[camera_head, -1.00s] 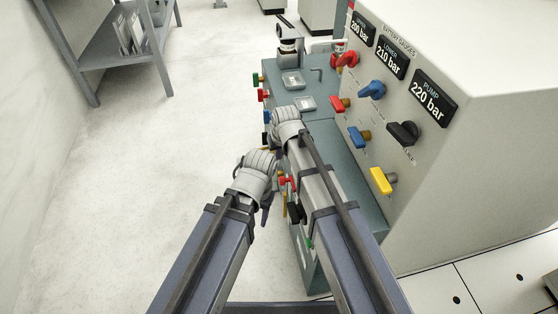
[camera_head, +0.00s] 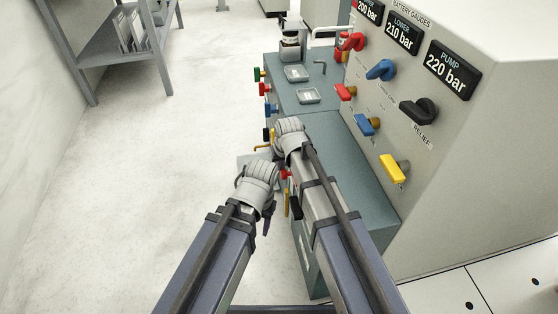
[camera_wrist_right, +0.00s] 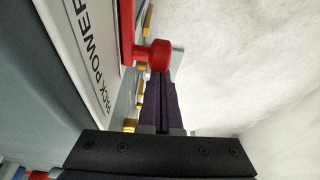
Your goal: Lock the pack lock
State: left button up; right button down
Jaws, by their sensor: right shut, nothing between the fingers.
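In the right wrist view my right gripper (camera_wrist_right: 160,90) is shut and empty, its two dark fingers side by side. Its tips are close to a round red knob (camera_wrist_right: 158,55) beside a plate reading "PACK POWER" (camera_wrist_right: 88,55); I cannot tell whether they touch it. In the head view my right wrist hides part of the cabinet's left side, where a red handle (camera_head: 285,174) and a yellow handle (camera_head: 262,147) show. My left gripper (camera_head: 267,222) hangs left of the cabinet, mostly hidden by its wrist. I cannot tell which part is the pack lock.
The green-grey cabinet (camera_head: 345,165) carries small green (camera_head: 259,74), red (camera_head: 265,90) and blue (camera_head: 270,108) handles on its side. A beige gauge panel (camera_head: 455,165) with colored knobs stands to the right. A grey shelf (camera_head: 90,60) stands back left; the floor between is clear.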

jog(key=shift+s, duration=0.1)
jog(key=s, duration=0.2)
jog(key=s+d, duration=0.1)
jog(key=s, duration=0.1)
jog(key=shift+s, duration=0.1)
jog(key=shift+a, duration=0.1)
dwell(0.4)
notch_tip(320, 180, up, 9)
jog(key=p, duration=0.9)
send_over(283, 177)
jog(key=shift+w+f, duration=0.15)
jog(key=shift+w, duration=0.25)
